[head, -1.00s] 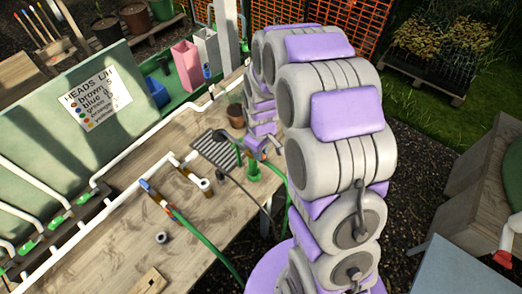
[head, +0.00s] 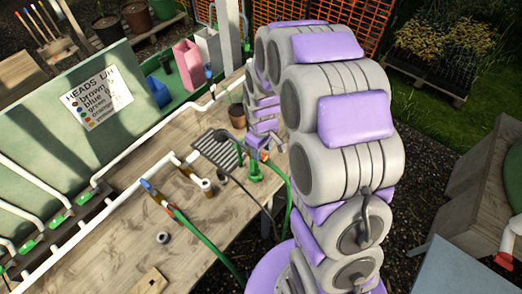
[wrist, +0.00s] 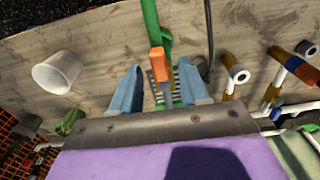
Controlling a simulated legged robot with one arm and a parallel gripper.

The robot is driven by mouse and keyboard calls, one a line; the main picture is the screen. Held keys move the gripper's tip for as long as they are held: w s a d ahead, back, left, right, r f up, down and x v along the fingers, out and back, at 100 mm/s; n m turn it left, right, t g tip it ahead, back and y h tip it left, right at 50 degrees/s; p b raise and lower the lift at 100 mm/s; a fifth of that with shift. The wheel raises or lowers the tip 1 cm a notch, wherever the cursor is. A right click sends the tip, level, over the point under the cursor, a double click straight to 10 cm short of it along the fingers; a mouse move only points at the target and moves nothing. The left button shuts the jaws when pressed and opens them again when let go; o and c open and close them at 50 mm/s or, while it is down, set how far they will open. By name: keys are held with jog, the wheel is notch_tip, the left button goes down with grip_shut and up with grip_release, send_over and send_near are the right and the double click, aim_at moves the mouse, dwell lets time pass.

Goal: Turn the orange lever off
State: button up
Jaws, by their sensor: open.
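The orange lever (wrist: 158,64) stands between the two blue fingers of my gripper (wrist: 160,70) in the wrist view. The fingers are open, with a gap visible on each side of the lever. A green fitting and hose (wrist: 151,20) lie behind the lever. In the head view, my gripper (head: 262,146) is just above the green valve (head: 255,171) at the table's right edge. The lever shows there only as a small orange spot (head: 264,156); its exact angle is hard to tell.
A dark drain grate (head: 218,150) lies left of the valve, with a brown pot (head: 237,115) behind it. A grey cable and green hoses run close by. White pipes (head: 130,165) with stubs cross the wooden table (head: 115,245). A white cup (wrist: 57,72) shows in the wrist view.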

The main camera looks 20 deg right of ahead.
aim_at(262, 154)
notch_tip(262, 154, up, 16)
dwell(0.4)
jog(key=shift+s, duration=0.1)
